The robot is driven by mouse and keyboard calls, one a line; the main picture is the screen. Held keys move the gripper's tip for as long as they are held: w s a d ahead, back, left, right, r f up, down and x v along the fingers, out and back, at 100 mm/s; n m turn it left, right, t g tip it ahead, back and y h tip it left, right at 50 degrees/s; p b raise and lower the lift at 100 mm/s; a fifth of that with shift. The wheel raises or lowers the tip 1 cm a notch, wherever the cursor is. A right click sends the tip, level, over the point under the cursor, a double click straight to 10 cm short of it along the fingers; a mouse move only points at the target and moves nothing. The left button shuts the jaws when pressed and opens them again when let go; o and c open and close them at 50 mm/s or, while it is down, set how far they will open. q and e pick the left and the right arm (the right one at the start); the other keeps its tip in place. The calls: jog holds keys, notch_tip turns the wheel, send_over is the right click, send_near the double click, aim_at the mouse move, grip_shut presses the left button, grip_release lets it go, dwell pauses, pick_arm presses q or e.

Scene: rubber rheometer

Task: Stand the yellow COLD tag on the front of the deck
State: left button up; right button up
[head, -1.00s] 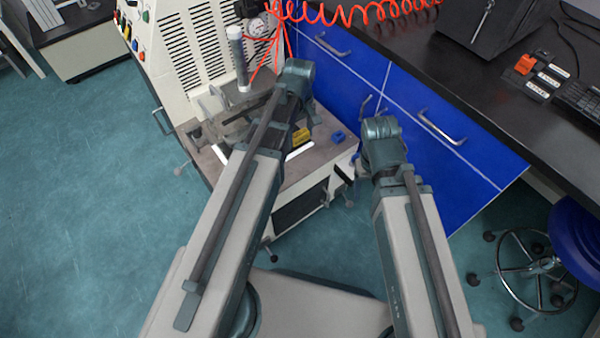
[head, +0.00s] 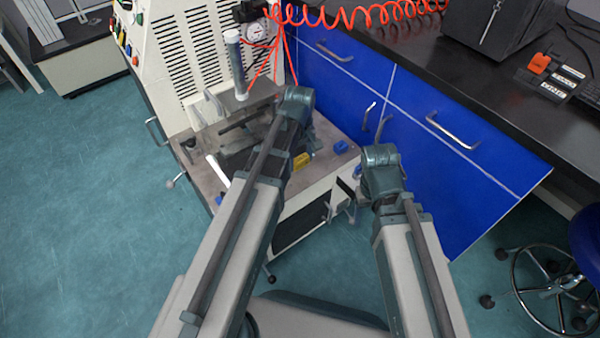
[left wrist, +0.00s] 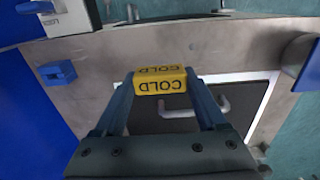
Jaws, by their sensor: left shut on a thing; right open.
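The yellow COLD tag (left wrist: 160,82) is between the fingers of my left gripper (left wrist: 165,88) in the left wrist view. My left gripper is shut on it, and its lettering reads upside down there. In the head view the tag (head: 303,160) shows beside my left forearm, near the front edge of the deck (head: 322,168). The grey-brown deck (left wrist: 225,48) also shows in the wrist view. I cannot tell whether the tag touches the deck. My right gripper (head: 343,205) is open and empty, low in front of the machine and right of the deck.
A small blue block (head: 341,147) sits on the deck; a blue part (left wrist: 57,72) shows left of the tag in the wrist view. Blue cabinets (head: 440,160) stand at the right. A clear column (head: 236,65) rises behind the deck. The floor at left is free.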

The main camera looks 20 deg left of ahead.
aim_at(300, 166)
pick_arm(q)
notch_tip(300, 166, down, 4)
jog(key=b, duration=0.3)
jog(key=shift+r, duration=0.15)
jog(key=shift+b, duration=0.3)
jog(key=shift+f, duration=0.2)
jog(key=o, duration=1.3)
jog(key=shift+r, duration=0.1)
jog(key=shift+c, duration=0.2)
jog(key=shift+r, duration=0.1)
notch_tip(300, 166, up, 12)
jog(key=p, duration=1.2)
jog(key=shift+r, duration=0.1)
jog(key=shift+f, duration=0.25)
